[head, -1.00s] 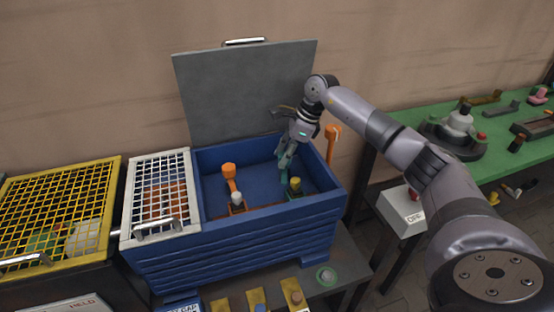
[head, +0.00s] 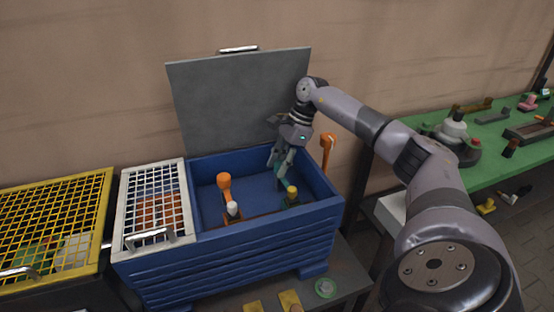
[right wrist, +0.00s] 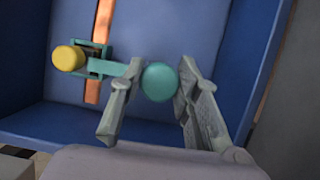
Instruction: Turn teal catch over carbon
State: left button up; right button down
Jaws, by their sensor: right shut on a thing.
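The teal catch (right wrist: 159,82) shows in the right wrist view as an arm with a round knob at its end, running from a teal holder beside a yellow-topped piece (right wrist: 68,58). My right gripper (right wrist: 152,112) is shut on the knob, one finger on each side. In the head view my right gripper (head: 277,166) reaches down into the blue box, behind the yellow-topped piece (head: 292,190); its fingers hide most of the catch. The catch arm points away from the yellow top. I cannot make out a carbon by itself. My left gripper is not in view.
The blue box (head: 225,262) has its grey lid (head: 240,100) standing open behind. An orange catch (head: 224,182) stands by a white-topped piece (head: 232,208) inside. White mesh (head: 152,185) covers the left part. An orange lever (head: 327,142) rises at the right wall.

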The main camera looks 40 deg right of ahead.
jog(key=c, duration=1.2)
grip_release()
jog(key=v, duration=1.2)
